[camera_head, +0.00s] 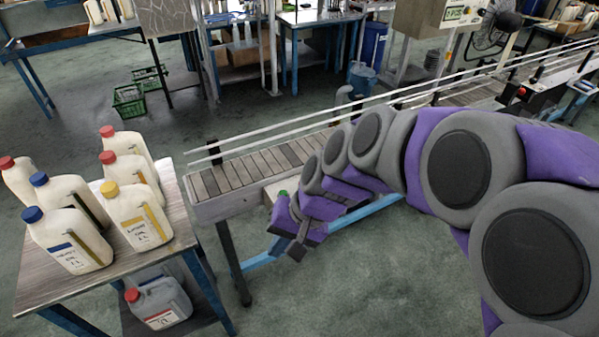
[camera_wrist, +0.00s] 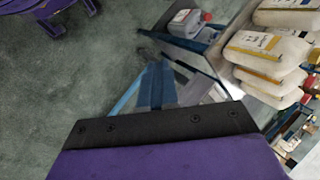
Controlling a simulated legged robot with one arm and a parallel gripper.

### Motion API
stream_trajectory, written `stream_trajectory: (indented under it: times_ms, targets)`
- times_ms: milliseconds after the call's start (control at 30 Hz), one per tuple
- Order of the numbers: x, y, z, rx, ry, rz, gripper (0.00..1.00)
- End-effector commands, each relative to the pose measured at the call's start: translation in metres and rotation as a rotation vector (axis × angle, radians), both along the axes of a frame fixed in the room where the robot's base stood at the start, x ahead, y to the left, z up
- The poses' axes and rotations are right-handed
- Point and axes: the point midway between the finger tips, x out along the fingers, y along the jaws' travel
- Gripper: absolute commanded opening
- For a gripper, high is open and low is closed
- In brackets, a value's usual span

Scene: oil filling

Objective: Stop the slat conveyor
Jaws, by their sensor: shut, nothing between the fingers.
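The slat conveyor (camera_head: 235,172) runs from the middle of the head view to the upper right, with grey-brown slats and pale side rails. My gripper (camera_head: 287,250), purple and grey with dark tips, is shut and empty. It hangs beside the conveyor's near side, below the green button; whether it touches the box I cannot tell. My arm hides part of the conveyor. In the wrist view my gripper's dark edge (camera_wrist: 160,125) fills the lower middle.
A table (camera_head: 45,285) with several oil jugs (camera_head: 135,218) stands at left, close to the conveyor's end. A grey jug (camera_head: 160,303) sits on its lower shelf. A red button (camera_head: 521,92) shows on a dark box farther along the conveyor. Floor in front is clear.

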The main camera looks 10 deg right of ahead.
Motion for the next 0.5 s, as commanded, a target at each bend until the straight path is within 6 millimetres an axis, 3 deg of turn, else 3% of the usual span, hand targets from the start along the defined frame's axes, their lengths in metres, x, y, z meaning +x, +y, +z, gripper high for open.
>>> stream_trajectory:
  times_ms: [100, 233, 367, 500]
  targets:
    - [0.060, 0.021, 0.019, 0.137, 0.003, -0.149, 0.00]
    - [0.125, 0.038, 0.027, 0.260, 0.014, -0.340, 0.00]
    - [0.191, 0.035, 0.024, 0.359, 0.035, -0.560, 0.00]
    - [0.255, 0.008, 0.009, 0.442, 0.069, -0.821, 0.00]
